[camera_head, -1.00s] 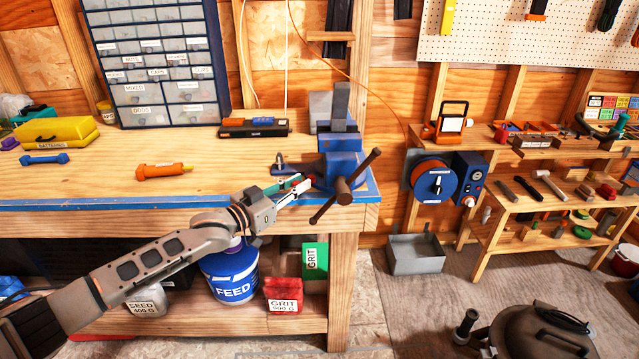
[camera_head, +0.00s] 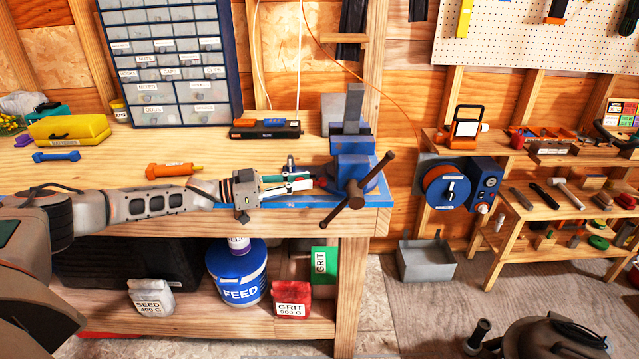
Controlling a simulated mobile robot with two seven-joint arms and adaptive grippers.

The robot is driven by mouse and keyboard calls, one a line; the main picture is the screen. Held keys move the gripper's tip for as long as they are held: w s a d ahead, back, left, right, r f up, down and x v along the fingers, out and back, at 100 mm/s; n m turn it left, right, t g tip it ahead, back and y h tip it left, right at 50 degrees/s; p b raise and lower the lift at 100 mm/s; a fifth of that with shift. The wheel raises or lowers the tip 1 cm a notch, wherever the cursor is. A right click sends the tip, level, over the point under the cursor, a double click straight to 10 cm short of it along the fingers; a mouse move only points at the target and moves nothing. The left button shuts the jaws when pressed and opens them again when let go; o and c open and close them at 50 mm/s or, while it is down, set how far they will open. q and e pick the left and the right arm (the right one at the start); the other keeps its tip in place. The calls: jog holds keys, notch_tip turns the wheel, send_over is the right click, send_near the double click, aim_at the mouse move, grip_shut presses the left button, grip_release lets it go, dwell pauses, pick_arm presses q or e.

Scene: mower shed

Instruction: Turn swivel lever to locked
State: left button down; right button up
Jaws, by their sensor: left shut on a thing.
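The blue bench vise (camera_head: 352,165) stands on the right front corner of the wooden workbench. A small red part at its base, which I take for the swivel lever (camera_head: 319,182), shows at my left fingertips. My left gripper (camera_head: 308,184) reaches in from the left, low over the bench edge, and is shut on this lever. The fingers hide most of the lever, so its exact angle and any locked mark cannot be read. A small grey metal piece (camera_head: 290,164) stands just behind the fingers. My right gripper is not in view.
The vise's long brown handle bar (camera_head: 357,182) slants out in front of the jaws, right of my gripper. An orange tool (camera_head: 173,170) lies behind my forearm. A black and orange case (camera_head: 265,129) lies behind the vise area. Feed and grit containers stand below.

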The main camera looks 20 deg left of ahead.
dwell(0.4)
pick_arm(q)
jog(key=c, duration=1.9)
grip_release()
jog(key=v, duration=1.2)
jog(key=shift+w+a, duration=0.1)
jog(key=shift+w, duration=0.05)
